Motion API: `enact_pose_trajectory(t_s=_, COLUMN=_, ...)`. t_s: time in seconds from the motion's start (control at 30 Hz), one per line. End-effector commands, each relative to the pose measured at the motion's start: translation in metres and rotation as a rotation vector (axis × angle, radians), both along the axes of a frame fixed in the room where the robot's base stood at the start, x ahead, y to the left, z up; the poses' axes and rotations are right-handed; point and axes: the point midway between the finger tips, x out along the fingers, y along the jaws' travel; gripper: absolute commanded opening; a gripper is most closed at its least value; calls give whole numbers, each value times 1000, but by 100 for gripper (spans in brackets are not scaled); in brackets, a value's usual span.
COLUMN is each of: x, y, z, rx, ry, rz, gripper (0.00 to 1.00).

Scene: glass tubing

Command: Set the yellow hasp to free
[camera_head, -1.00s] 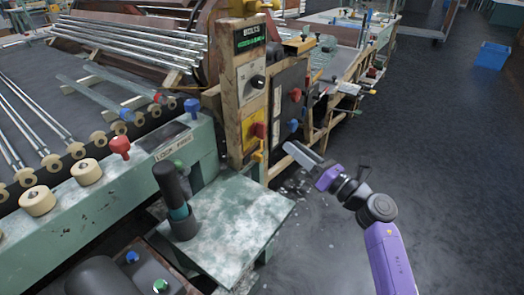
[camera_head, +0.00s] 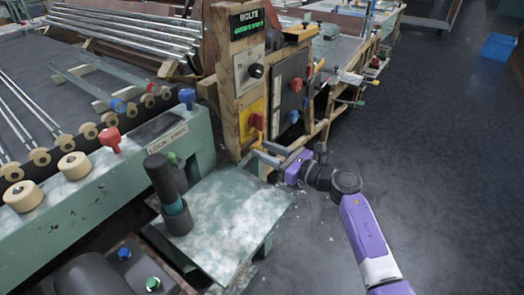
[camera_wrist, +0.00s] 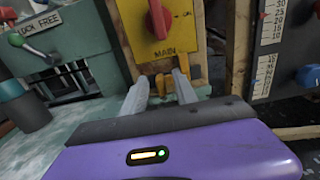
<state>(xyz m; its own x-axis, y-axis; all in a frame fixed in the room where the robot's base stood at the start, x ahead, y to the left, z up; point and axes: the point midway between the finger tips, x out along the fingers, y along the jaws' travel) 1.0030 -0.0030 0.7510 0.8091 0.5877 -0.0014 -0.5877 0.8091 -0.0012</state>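The yellow hasp (camera_wrist: 160,84) shows in the wrist view as small yellow parts low on the wooden post, just under the yellow plate (camera_wrist: 163,30) marked MAIN. My gripper (camera_wrist: 163,86) is open. Its two grey fingers point at the hasp, with yellow showing between and just beyond the tips. I cannot tell whether they touch it. In the head view my gripper (camera_head: 277,156) is at the foot of the wooden post (camera_head: 232,110), where the hasp is largely hidden behind the fingers. The hasp's setting is not clear.
A red knob (camera_wrist: 158,18) sits on the yellow plate above the fingers. A dark panel (camera_head: 291,88) with knobs stands to the right of the post. A green table (camera_head: 225,220) with a dark handle is in front.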

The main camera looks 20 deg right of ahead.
Motion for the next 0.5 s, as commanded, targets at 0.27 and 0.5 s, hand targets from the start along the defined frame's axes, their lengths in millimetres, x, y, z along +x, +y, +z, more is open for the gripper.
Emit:
enact_pose_trajectory(t_s=0.27, x=10, y=7, z=0, rx=1, ry=0, rz=-1, gripper=35)
enact_pose_trajectory(t_s=0.5, x=10, y=7, z=0, rx=1, ry=0, rz=-1, gripper=19)
